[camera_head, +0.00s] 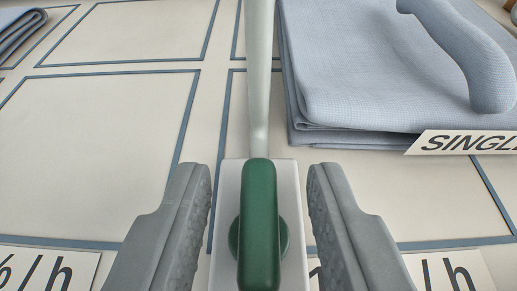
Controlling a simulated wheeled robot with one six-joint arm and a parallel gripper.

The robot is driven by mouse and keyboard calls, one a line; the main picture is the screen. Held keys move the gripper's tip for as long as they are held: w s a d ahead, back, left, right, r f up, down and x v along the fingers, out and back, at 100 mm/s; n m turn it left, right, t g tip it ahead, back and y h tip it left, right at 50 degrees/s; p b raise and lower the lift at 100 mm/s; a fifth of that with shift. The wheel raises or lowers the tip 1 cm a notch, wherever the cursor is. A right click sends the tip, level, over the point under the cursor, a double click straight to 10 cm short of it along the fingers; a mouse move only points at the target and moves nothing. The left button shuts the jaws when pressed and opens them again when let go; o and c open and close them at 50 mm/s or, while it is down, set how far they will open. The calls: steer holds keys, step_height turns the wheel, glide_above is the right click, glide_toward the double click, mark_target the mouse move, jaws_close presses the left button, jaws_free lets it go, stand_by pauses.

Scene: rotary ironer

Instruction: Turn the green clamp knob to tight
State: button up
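The green clamp knob (259,225) is at the bottom centre of the head camera view. It has a long upright bar grip over a round green base, mounted on a white block (228,187). My gripper (262,185) is open, with one grey finger on each side of the knob. A gap shows between each finger and the green bar, so neither finger appears to touch it. The lower end of the knob is close to the picture's bottom edge. I cannot read any tight or loose marking.
A pale post (259,80) rises behind the knob. A folded blue cloth (350,75) lies at the upper right, with a blue curved handle-like piece (470,50) over it and a "SINGL" label (470,142). Another folded cloth (18,32) is at the upper left. Printed labels (45,270) lie along the front.

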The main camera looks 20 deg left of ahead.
steer(key=shift+w+a+f, duration=0.15)
steer(key=shift+w, duration=0.25)
jaws_close()
